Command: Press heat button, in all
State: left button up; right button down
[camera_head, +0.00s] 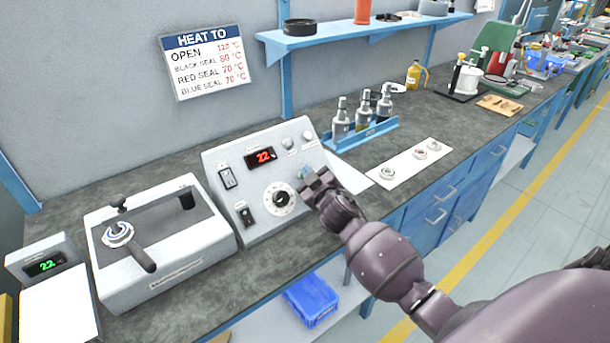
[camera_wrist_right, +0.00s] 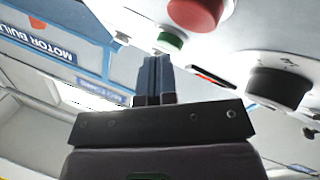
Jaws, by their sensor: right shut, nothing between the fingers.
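The white control box (camera_head: 232,172) stands on the bench with a red display (camera_head: 260,158) reading 22, switches, a round dial (camera_head: 280,199) and small knobs. My right gripper (camera_head: 311,182) is at the right side of its front panel, partly hiding the buttons there. In the right wrist view a green button (camera_wrist_right: 171,41) and a larger red button (camera_wrist_right: 196,12) stick out of the white panel. My right gripper (camera_wrist_right: 155,62) is shut and empty, its fingertips close to the green button. I cannot tell whether they touch it. No readable label marks a heat button. My left gripper is not in view.
Left of the box is a white unit (camera_head: 165,270) with a black lever and a display (camera_head: 45,264) reading 22. Right of it are a blue rack (camera_head: 365,134) with bottles and a white strip (camera_head: 409,165) with rings. A heat sign (camera_head: 206,62) hangs above.

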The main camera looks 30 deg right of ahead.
jog(key=shift+w+f, duration=0.15)
dwell(0.7)
jog(key=shift+s+r+p, duration=0.35)
jog(key=shift+r+p, duration=0.05)
jog(key=shift+r, duration=0.15)
jog(key=shift+s, duration=0.2)
